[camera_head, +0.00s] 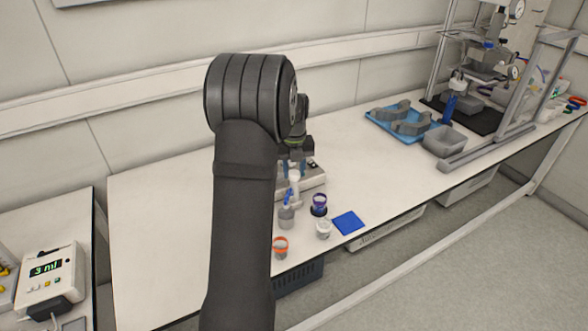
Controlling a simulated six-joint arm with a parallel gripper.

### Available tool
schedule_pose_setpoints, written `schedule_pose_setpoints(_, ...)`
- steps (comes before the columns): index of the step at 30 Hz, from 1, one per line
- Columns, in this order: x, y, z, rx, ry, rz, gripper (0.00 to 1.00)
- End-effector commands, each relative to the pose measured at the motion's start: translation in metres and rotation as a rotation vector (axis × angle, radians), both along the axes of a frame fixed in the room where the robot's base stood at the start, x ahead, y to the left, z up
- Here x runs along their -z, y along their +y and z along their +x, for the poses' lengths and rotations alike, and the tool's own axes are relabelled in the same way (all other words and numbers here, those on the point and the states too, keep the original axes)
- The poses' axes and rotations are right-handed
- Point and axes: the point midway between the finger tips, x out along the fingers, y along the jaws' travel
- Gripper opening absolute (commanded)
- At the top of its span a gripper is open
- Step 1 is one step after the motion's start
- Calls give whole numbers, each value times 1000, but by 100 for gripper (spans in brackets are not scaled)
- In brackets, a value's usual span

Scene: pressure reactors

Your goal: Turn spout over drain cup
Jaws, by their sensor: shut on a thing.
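My gripper (297,160) points down over the bench, partly behind my own dark arm. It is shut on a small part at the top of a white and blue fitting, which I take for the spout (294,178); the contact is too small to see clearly. A blue piece (288,196) shows just below it. A grey cup (286,218) stands under the blue piece. I cannot tell whether it is the drain cup or how exactly the spout lines up with it.
A purple-rimmed cup (319,204), a white cup (323,230) and an orange-rimmed cup (281,244) stand close by. A blue mat (348,222) lies to their right. A blue tray (400,125) and a grey bin (444,141) stand farther right. The bench between is clear.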

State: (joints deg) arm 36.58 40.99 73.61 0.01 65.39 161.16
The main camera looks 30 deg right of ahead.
Motion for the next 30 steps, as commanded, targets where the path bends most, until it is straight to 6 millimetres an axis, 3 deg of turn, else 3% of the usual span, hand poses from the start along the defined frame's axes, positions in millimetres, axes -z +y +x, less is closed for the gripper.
schedule_pose_setpoints(15,-1,0,0,22,-1,0,0)
schedule_pose_setpoints(16,-1,0,0,22,-1,0,36)
schedule_pose_setpoints(19,-1,0,0,21,-1,0,56)
schedule_pose_setpoints(30,-5,0,0,20,-2,-2,56)
